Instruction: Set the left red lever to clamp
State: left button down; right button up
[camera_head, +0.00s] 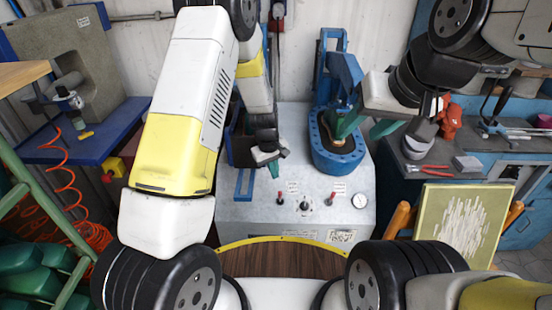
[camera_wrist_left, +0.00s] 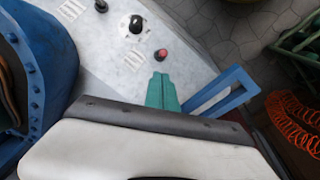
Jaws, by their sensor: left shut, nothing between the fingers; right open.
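The left red lever (camera_head: 280,198) stands on the sloped grey panel of the press cabinet. Its red tip also shows in the left wrist view (camera_wrist_left: 161,54), just beyond my fingertips. My left gripper (camera_head: 273,168) is shut and empty, its green fingers pressed together in the left wrist view (camera_wrist_left: 162,92). It is above and behind the lever in the head view, with a visible gap between them. My right gripper (camera_head: 362,128) is open by the blue press, one green finger near the sandal (camera_head: 337,143). I cannot tell whether it touches the sandal.
A black knob (camera_head: 305,206), a right red lever (camera_head: 331,199) and a gauge (camera_head: 359,201) share the panel. A blue frame (camera_head: 245,185) sits left of the left lever. The blue press (camera_head: 337,163) rises behind the panel. Orange hose (camera_head: 72,205) hangs at left.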

pick_arm(q)
send_over(280, 198)
jog(key=w+a, duration=0.1)
jog(key=w, duration=0.1)
notch_tip(280, 198, down, 8)
jog(key=shift+a+r, duration=0.15)
jog(key=shift+r, duration=0.1)
jog(key=shift+s, duration=0.1)
